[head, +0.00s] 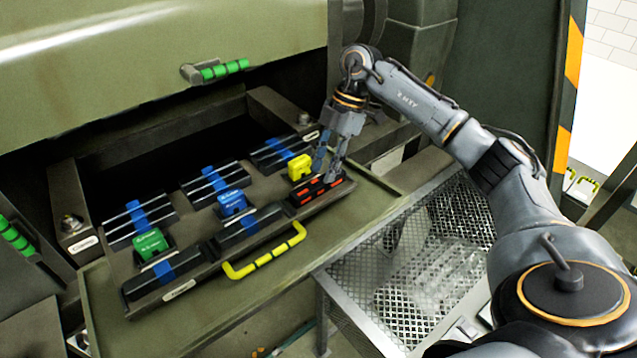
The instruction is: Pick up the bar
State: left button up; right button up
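A black bar with red-orange marks (312,193) lies at the right end of the front row on the tray-like rack (205,268). My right gripper (325,175) points down at this bar from above, near its right half. Its two fingers are apart. Whether the fingertips touch the bar or stand just above it, I cannot tell. Other dark bars with blue bands lie in the rack, among them a front left bar (146,284) and a back right bar (268,158). My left gripper is not in view.
Yellow (299,167), blue (232,202) and green (150,243) blocks stand among the bars. A yellow handle (264,256) runs along the rack's front. A perforated metal platform (425,245) lies at the right. The machine's green cover (150,70) overhangs behind.

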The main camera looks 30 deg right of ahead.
aim_at(319, 181)
jog(key=shift+p+x, duration=0.4)
jog(key=shift+x, duration=0.85)
jog(key=shift+a+f, duration=0.1)
jog(key=shift+f, duration=0.35)
grip_shut()
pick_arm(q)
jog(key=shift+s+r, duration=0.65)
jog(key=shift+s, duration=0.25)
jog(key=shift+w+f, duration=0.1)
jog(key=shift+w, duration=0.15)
